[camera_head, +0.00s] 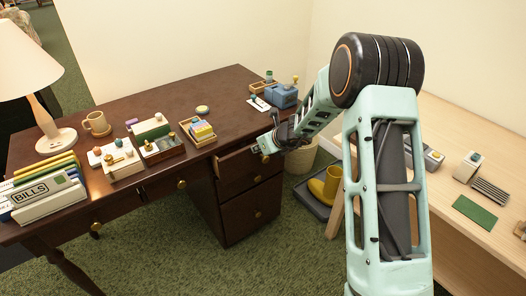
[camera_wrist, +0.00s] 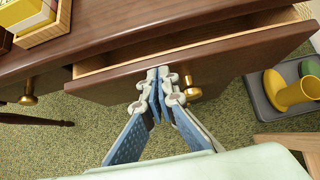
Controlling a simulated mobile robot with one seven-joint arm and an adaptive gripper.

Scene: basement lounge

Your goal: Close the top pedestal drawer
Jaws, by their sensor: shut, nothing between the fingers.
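The top pedestal drawer (camera_head: 236,161) of the dark wood desk (camera_head: 219,92) is partly open, on the side of the desk near my arm. In the wrist view its front panel (camera_wrist: 115,84) juts out and a strip of its pale inside shows behind the panel. My gripper (camera_head: 266,148) is at this drawer front. In the wrist view my gripper (camera_wrist: 158,72) is shut and empty, its fingertips at the upper part of the panel, just left of the round brass knob (camera_wrist: 191,90). I cannot tell whether the tips touch the panel.
Lower pedestal drawers (camera_head: 252,210) look shut. A yellow boot (camera_head: 326,186) stands on a grey tray (camera_head: 308,203) right of the pedestal, near a pale bin (camera_head: 301,160). A light wood table (camera_head: 465,155) stands at right. Green carpet is clear before the desk.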

